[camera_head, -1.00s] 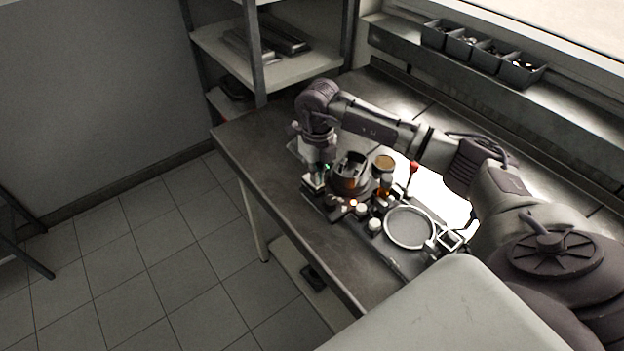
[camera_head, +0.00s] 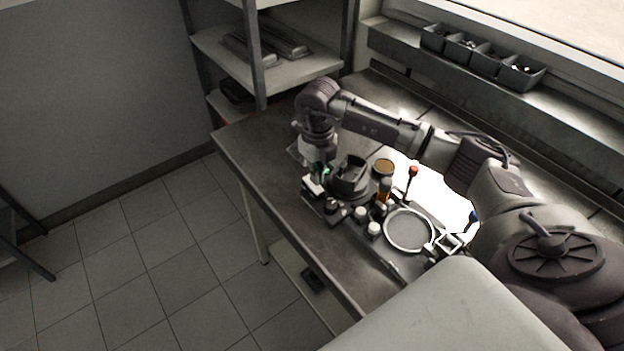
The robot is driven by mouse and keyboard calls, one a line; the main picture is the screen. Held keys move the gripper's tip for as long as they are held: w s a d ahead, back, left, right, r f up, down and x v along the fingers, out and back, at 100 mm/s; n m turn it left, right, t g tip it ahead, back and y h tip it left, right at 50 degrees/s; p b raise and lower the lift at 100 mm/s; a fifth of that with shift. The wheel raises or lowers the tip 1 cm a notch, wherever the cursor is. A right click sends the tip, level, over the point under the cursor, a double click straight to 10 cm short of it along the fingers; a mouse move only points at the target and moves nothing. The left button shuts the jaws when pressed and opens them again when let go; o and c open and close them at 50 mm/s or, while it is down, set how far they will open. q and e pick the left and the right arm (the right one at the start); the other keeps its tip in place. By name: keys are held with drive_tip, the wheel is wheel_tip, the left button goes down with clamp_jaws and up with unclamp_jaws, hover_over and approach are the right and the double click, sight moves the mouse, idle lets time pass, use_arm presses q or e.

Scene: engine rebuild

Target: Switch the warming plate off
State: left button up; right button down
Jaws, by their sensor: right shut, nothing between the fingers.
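The warming plate (camera_head: 349,192) is a dark, low unit on the workbench, with a dark, open-topped part resting on it. No orange glow or red light shows on it now. My right arm reaches in from the right across the bench. My right gripper (camera_head: 314,190) points down at the left side of the plate, its fingers shut and empty. The gripper and its wrist hide part of the plate's left side, and I cannot make out the switch or whether the fingers touch it.
Small knobs and white-capped jars (camera_head: 373,229) stand in front of the plate. An amber bottle (camera_head: 383,190), a red-topped lever (camera_head: 412,171) and a round grey dish (camera_head: 409,229) stand to the right. Grey bins (camera_head: 521,72) line the back ledge. The bench's left end is clear.

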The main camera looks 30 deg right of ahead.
sight(317, 188)
drive_tip(key=shift+r+p, duration=1.3)
drive_tip(key=shift+r, duration=1.15)
